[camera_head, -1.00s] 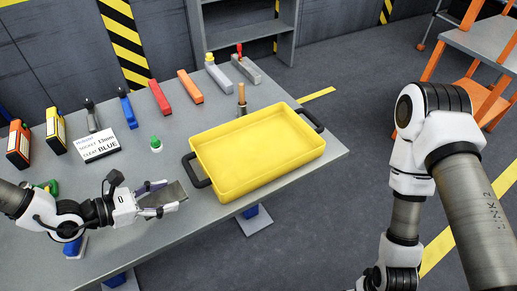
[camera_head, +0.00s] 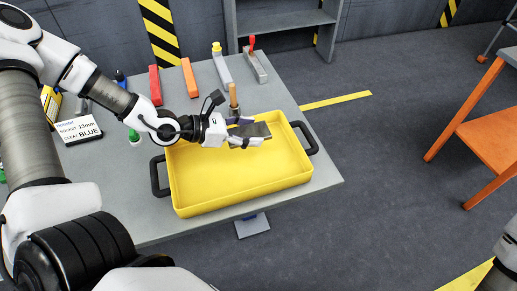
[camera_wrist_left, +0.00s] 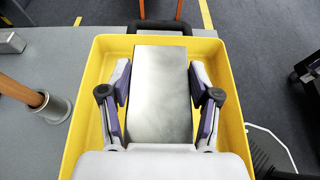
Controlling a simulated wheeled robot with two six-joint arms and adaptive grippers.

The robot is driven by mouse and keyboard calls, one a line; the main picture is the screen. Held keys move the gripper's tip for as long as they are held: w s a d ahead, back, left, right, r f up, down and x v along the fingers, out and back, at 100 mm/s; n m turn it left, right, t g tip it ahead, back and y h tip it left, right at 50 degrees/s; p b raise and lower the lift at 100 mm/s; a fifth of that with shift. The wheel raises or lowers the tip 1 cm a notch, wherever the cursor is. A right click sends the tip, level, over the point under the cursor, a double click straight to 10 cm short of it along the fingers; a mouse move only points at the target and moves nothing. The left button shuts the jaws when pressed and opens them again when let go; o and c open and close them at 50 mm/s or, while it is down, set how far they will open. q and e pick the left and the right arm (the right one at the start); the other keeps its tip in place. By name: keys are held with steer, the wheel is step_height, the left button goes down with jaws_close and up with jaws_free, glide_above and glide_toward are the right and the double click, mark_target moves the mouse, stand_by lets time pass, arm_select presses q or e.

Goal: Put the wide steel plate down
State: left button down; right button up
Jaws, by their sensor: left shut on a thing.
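The wide steel plate (camera_head: 252,131) is a flat grey metal piece. My left gripper (camera_head: 246,132) is shut on it. In the left wrist view the plate (camera_wrist_left: 160,95) lies between the two fingers, its long side pointing away from the palm. The plate is above the yellow tray (camera_head: 243,196), near its far side. The tray's yellow floor and walls surround the plate in the left wrist view. I cannot tell the exact height of the plate above the tray floor. My right gripper is out of view.
A tool with a wooden handle (camera_head: 233,96) stands just behind the tray. Red (camera_head: 155,85) and orange (camera_head: 189,78) blocks and two grey pieces stand along the table's back. A white label card (camera_head: 79,130) is at the left. The tray floor looks empty where visible.

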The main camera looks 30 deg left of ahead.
arm_select(q)
steer(key=shift+s+a+r, duration=0.25)
steer(key=shift+s+a, duration=0.1)
steer(key=shift+s, duration=0.05)
steer(key=shift+s+f+b, duration=0.1)
steer(key=shift+f+b, duration=0.25)
steer(key=shift+b, duration=0.25)
steer(key=b, duration=0.4)
glide_above(247, 161)
step_height(247, 161, down, 5)
steer(key=shift+f, duration=0.2)
step_height(247, 161, down, 4)
steer(key=shift+b, duration=1.15)
steer(key=shift+c, duration=1.2)
jaws_free()
